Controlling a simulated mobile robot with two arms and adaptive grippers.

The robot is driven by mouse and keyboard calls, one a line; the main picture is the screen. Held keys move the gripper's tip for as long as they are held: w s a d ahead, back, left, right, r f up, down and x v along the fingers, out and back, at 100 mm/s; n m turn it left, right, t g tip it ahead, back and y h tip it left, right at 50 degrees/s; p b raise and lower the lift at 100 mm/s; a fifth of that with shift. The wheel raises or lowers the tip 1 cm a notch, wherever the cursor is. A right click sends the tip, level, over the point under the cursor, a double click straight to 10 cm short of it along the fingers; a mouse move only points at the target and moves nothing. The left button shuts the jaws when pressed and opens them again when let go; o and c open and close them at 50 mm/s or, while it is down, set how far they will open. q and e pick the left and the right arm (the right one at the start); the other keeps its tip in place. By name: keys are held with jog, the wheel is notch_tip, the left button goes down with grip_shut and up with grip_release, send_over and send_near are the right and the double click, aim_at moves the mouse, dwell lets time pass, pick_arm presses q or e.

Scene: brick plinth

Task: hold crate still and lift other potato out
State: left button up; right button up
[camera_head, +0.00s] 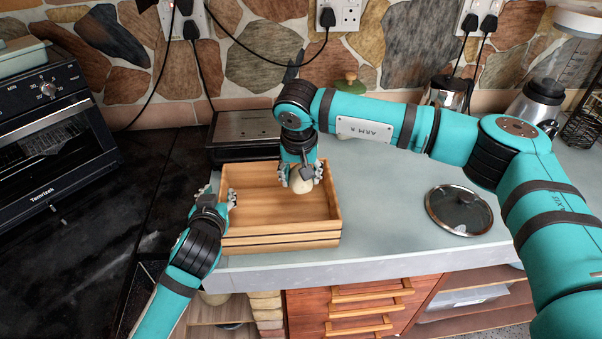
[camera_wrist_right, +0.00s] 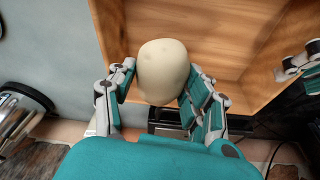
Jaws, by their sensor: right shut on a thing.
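The wooden crate (camera_head: 285,236) stands on the counter near its front edge. A pale potato (camera_head: 303,186) is between the fingers of my right gripper (camera_head: 301,176), which is shut on it inside the crate's outline. The right wrist view also shows the potato (camera_wrist_right: 163,70) gripped from both sides; I cannot tell whether it touches the crate floor. My left gripper (camera_head: 219,194) is at the crate's left wall, with a finger on each side of it. Whether its fingers press on the wall is unclear. I see no other potato in the crate.
A black and steel appliance (camera_head: 243,128) stands right behind the crate. A glass lid (camera_head: 459,209) lies on the counter to the right, with clear counter between. A dark oven (camera_head: 45,140) stands at the left.

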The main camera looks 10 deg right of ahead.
pick_arm(q)
jog(key=shift+s, duration=0.1)
jog(key=v, duration=1.1)
jog(key=shift+s, duration=0.4)
